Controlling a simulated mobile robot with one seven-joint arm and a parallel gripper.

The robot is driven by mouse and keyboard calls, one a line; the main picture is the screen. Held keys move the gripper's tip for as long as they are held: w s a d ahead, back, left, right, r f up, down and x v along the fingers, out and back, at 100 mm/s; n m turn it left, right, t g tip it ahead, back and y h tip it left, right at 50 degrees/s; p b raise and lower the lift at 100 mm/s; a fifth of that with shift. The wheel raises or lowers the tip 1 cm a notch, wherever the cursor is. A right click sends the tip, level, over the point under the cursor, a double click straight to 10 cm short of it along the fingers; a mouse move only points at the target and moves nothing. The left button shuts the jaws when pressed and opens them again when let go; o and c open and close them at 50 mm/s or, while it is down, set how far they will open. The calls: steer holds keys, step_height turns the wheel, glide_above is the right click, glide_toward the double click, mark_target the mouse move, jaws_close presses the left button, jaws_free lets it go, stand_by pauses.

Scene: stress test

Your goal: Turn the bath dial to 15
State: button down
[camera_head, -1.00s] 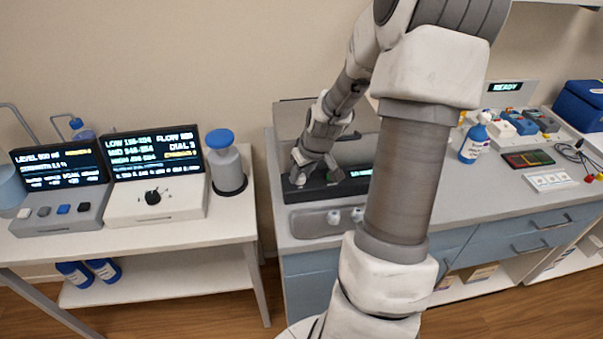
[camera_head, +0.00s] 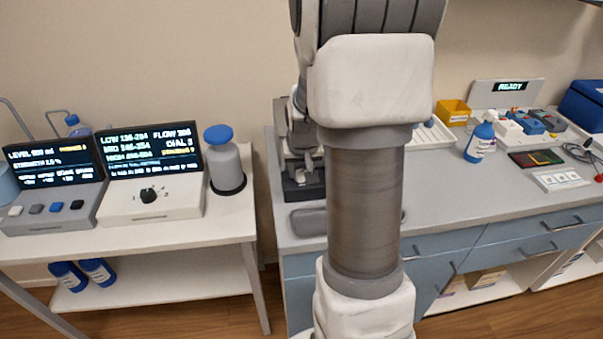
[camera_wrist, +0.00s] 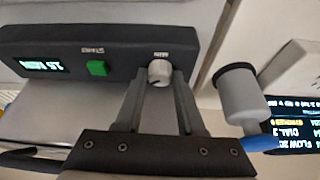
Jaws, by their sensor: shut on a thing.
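The bath's dial is a light grey round knob (camera_wrist: 159,70) with a dark mark near its lower edge, at the right end of a dark front panel (camera_wrist: 120,58) in the wrist view. My gripper (camera_wrist: 159,82) is shut on this knob, with a finger on each side. A green start button (camera_wrist: 97,68) and a lit display (camera_wrist: 41,66) are on the same panel. The display appears to include 15, but the text is hard to read. In the head view the bath (camera_head: 300,188) is mostly hidden behind my arm, and the knob is out of sight.
A white console (camera_head: 175,203) with a black dial (camera_head: 149,196) and a screen reading DIAL 3 (camera_head: 153,150) stands on the left table. A blue-capped grey bottle (camera_head: 227,170) stands beside it.

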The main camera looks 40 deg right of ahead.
steer(key=shift+m, duration=0.4)
steer(key=c, duration=0.5)
jaws_free()
steer(key=shift+s+a+r, duration=0.1)
steer(key=shift+s+r, duration=0.05)
steer(key=shift+r, duration=0.35)
steer(key=p+v, duration=0.1)
steer(key=v, duration=0.7)
steer(key=p+v, duration=0.1)
steer(key=v, duration=0.7)
steer(key=shift+a+r, duration=0.15)
steer(key=shift+a, duration=0.1)
